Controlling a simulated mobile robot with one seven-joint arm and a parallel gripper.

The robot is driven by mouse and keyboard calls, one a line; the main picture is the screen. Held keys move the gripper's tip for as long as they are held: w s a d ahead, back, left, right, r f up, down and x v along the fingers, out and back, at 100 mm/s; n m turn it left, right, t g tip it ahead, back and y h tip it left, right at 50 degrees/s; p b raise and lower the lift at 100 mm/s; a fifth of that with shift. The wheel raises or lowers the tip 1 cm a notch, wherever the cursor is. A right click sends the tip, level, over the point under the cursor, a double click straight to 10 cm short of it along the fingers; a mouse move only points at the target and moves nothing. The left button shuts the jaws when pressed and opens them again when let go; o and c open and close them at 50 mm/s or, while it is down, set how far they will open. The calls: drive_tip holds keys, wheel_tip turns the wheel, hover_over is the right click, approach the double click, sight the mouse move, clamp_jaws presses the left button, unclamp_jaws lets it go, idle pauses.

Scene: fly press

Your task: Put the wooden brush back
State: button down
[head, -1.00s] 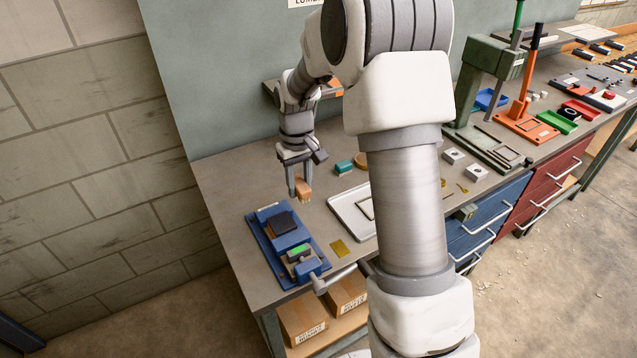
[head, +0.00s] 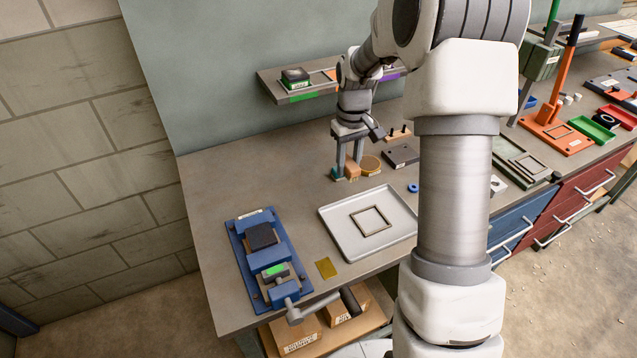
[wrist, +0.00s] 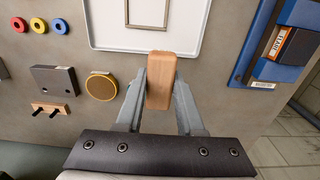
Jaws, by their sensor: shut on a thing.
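The wooden brush (head: 352,170) is a small light-brown block between the fingers of my gripper (head: 348,174), at the back of the bench in the head view. In the wrist view my gripper (wrist: 160,100) is shut on the brush (wrist: 161,78), one finger on each side. Its bristles do not show there. A teal item (head: 338,174) shows partly behind a finger in the head view. I cannot tell whether the brush touches the bench.
A round tan disc (head: 370,165) and a dark grey block (head: 401,156) lie right of my gripper. A wooden piece with two dark pegs (wrist: 51,110) is near them. A shelf (head: 310,91) hangs behind.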

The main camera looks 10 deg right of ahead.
drive_tip(key=shift+w+d+f, duration=0.1)
drive_tip(key=shift+w+d, duration=0.2)
drive_tip(key=shift+d, duration=0.3)
drive_tip(key=shift+w+a+f, duration=0.1)
drive_tip(key=shift+w+f, duration=0.05)
drive_tip(key=shift+w, duration=0.1)
drive_tip(key=p, duration=0.1)
hover_over(311, 188)
wheel_tip(311, 188, down, 7)
drive_tip(key=shift+w+r, duration=0.1)
drive_tip(key=shift+r, duration=0.1)
drive_tip(key=shift+f+p, duration=0.4)
drive_tip(key=shift+f, duration=1.6)
drive_tip(key=shift+f, duration=0.15)
drive_tip(key=shift+f, duration=0.15)
drive_tip(key=c, duration=0.5)
unclamp_jaws()
drive_tip(key=shift+r, duration=0.25)
